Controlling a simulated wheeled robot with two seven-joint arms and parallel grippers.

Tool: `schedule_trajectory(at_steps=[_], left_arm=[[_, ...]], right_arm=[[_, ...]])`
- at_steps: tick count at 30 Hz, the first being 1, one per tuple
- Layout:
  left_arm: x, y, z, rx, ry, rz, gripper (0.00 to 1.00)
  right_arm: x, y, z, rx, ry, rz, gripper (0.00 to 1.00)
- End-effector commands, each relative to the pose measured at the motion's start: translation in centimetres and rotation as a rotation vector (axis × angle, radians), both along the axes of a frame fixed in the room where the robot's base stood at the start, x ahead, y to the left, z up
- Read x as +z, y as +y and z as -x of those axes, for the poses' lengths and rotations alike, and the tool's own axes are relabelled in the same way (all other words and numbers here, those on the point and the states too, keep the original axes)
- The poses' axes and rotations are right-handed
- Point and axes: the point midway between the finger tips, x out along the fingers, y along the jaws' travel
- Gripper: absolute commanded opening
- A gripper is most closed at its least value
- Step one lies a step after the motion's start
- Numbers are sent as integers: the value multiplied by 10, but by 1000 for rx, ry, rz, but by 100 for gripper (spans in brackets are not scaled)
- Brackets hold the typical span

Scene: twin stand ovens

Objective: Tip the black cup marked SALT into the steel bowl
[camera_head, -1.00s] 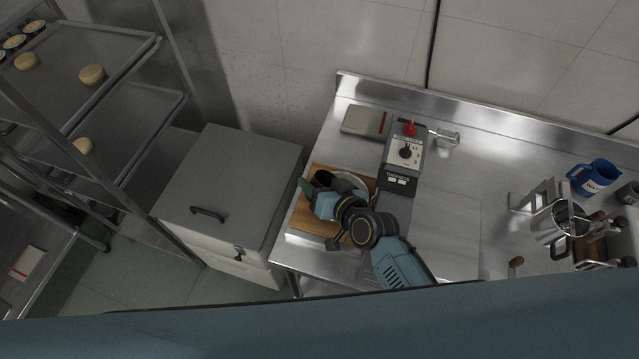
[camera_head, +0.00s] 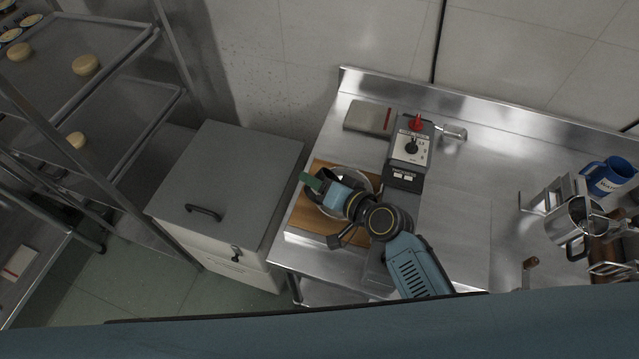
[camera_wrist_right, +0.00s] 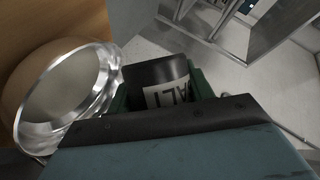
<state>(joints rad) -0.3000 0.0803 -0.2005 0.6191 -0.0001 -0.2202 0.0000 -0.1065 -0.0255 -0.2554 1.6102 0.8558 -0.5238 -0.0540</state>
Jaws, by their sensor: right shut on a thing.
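My right gripper (camera_head: 316,186) is shut on the black SALT cup (camera_wrist_right: 158,76). In the right wrist view the cup sits between green fingertips, with part of its white label, "ALT", showing upside down. The steel bowl (camera_wrist_right: 112,75) is just left of the cup in that view, with a shiny rim and a pale inside. In the head view the bowl (camera_head: 367,180) stands on the wooden board, partly covered by my gripper and wrist. The gripper is at the bowl's left side. I cannot tell the cup's exact tilt or what is inside it. My left gripper is out of view.
The wooden board (camera_head: 303,222) lies at the steel table's left end. A control box with a red knob (camera_head: 411,150) stands right of the bowl, and a grey flat item (camera_head: 369,117) lies behind. A blue jug (camera_head: 607,177) is far right. A grey cabinet (camera_head: 235,175) stands left.

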Motion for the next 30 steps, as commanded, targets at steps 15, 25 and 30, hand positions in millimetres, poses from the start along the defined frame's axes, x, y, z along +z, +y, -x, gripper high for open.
schedule_trajectory(at_steps=[15,25,30], left_arm=[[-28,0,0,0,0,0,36],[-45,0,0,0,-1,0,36],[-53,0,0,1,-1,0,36]], right_arm=[[-3,-2,-2,-1,144,-286,27],[6,-9,-5,0,320,-630,27],[12,-14,-8,1,408,-802,27]])
